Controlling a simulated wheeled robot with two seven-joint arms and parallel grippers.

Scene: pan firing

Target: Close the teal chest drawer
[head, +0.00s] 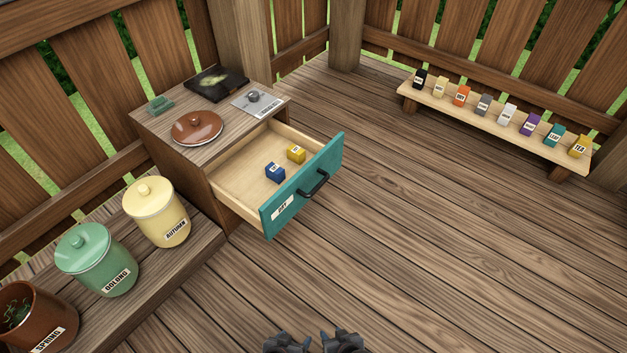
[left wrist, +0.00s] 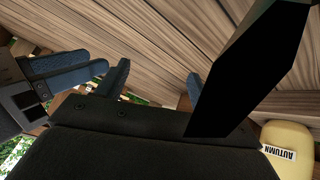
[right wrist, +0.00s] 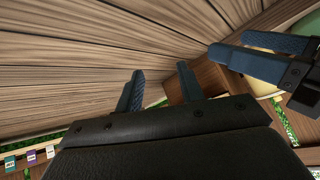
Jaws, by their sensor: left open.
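The teal-fronted drawer (head: 303,186) of the wooden chest (head: 180,160) is pulled well out in the head view. Its front carries a dark bar handle (head: 314,184) and a white label. A blue box (head: 274,173) and a yellow box (head: 296,154) lie inside it. My left gripper (head: 290,343) and right gripper (head: 340,342) are at the bottom edge of the head view, well short of the drawer and touching nothing. Both look open and empty. The left gripper also shows in the right wrist view (right wrist: 268,55).
A brown lid (head: 197,127), a dark tray (head: 217,83) and a small dial device lie on the chest top. Yellow (head: 157,211), green (head: 97,259) and brown (head: 35,316) canisters stand on a low bench at left. A shelf (head: 480,117) holds several small boxes. The deck between is clear.

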